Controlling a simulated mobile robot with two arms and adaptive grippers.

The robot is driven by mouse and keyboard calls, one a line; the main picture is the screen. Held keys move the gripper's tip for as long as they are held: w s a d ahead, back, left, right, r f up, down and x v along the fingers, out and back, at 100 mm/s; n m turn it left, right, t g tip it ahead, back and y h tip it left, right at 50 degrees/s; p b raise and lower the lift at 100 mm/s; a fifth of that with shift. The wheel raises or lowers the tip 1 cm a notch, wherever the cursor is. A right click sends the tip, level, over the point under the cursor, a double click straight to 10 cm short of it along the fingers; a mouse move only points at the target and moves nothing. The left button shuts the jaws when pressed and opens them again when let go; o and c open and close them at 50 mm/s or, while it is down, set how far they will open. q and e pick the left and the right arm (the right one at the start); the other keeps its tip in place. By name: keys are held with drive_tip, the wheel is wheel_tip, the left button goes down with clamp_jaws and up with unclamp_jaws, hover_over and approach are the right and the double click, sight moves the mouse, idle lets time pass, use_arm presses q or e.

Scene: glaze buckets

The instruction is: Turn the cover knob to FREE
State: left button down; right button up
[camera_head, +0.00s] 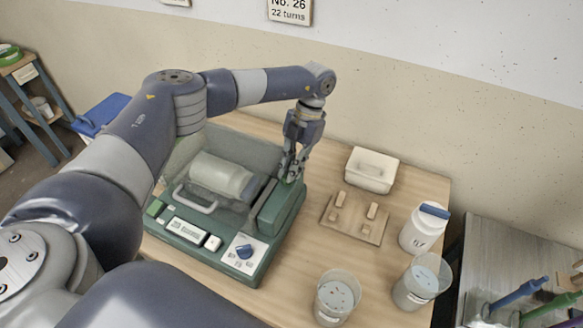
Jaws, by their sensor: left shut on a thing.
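The green machine (190,238) stands on the wooden table with a clear cover (250,152) over a pale jar (220,175) lying on its side. My left gripper (291,176) points down at the back end of the raised green housing, on the machine's right side. It is shut on a small part there, apparently the cover knob, which the fingers hide. Its setting and any FREE mark cannot be read. A separate blue knob (245,251) sits on a white front panel, clear of the gripper. My right gripper is not in view.
Right of the machine are a wooden board with small blocks (340,224), a white lidded box (371,168), a white jar with a blue lid (424,229) and two clear buckets (337,298) (420,282). A wall stands behind the table.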

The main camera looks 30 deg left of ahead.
use_arm(q)
drive_tip(key=shift+w+r, duration=0.1)
drive_tip(key=shift+r, duration=0.05)
drive_tip(key=c, duration=1.9)
unclamp_jaws()
drive_tip(key=shift+m, duration=0.3)
